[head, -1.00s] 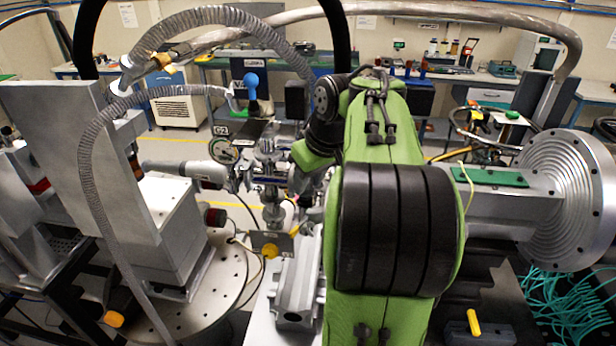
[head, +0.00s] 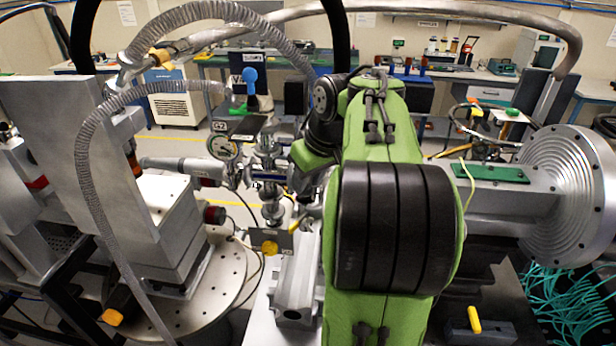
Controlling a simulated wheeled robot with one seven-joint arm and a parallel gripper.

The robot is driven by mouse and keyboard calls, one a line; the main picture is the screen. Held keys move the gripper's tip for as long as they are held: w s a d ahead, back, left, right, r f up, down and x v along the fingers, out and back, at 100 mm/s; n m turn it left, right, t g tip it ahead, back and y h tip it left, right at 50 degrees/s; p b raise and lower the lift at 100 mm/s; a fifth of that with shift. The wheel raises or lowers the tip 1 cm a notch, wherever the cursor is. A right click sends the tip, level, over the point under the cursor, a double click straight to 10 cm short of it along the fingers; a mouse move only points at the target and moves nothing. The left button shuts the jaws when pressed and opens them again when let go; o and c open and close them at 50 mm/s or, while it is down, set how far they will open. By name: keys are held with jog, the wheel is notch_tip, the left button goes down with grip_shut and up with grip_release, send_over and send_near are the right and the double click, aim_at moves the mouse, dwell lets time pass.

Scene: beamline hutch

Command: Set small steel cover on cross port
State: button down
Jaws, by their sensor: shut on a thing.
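My arm's black and green links fill the middle of the head view. Its wrist reaches forward beside the vacuum cross (head: 270,182). My gripper's fingers are hidden behind the arm or lost among the metal fittings. I cannot make out the small steel cover. The cross is a cluster of steel flanges and tubes, just left of my wrist. Which of its ports is open cannot be told at this size.
A round gauge (head: 222,147) and a blue-handled valve (head: 250,82) stand close to the cross. A ribbed hose (head: 88,165) arches at the left. A large ridged flange (head: 568,195) stands at the right. A grey rail (head: 298,280) lies below the cross.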

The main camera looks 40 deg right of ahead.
jog(key=c, duration=0.7)
grip_release()
jog(key=p+v, duration=0.6)
jog(key=v, duration=0.6)
jog(key=shift+a, duration=0.1)
